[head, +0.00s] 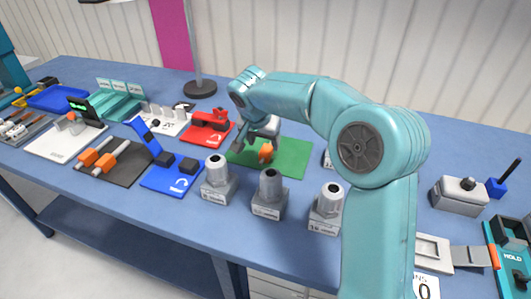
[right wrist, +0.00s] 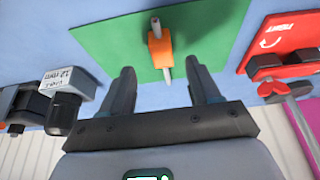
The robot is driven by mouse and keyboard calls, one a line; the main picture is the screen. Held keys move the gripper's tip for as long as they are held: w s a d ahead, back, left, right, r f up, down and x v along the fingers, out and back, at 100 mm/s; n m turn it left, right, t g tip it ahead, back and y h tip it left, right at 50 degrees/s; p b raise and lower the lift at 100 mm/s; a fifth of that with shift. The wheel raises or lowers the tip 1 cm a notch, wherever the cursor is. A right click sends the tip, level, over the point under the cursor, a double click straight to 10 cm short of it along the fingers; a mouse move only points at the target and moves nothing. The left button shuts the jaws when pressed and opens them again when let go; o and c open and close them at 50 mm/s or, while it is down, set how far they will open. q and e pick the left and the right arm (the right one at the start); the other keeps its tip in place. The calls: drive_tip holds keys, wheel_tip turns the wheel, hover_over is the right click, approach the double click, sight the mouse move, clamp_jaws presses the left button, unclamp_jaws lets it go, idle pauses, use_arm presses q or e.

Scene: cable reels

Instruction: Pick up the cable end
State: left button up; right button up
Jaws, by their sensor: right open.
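The cable end is an orange block (head: 265,153) with a thin grey rod through it, on the green mat (head: 291,162). In the right wrist view the orange block (right wrist: 160,47) lies just beyond my fingertips, and the near end of its rod shows between them. My left gripper is not in view.
Three grey fittings on labelled blocks (head: 269,194) stand along the front of the blue table. A red fixture (head: 211,128) and a blue fixture (head: 172,174) sit to the left of the mat.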

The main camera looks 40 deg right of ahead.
sight(265, 150)
drive_tip(key=shift+s+d+f, duration=0.1)
drive_tip(key=shift+d+f, duration=0.1)
drive_tip(key=shift+f, duration=0.3)
drive_tip(key=x, duration=0.5)
drive_tip(key=shift+w+p, duration=0.25)
drive_tip(key=shift+p, duration=0.1)
drive_tip(key=shift+s+a, duration=0.1)
drive_tip(key=shift+f, duration=0.1)
drive_tip(key=c, duration=0.9)
clamp_jaws()
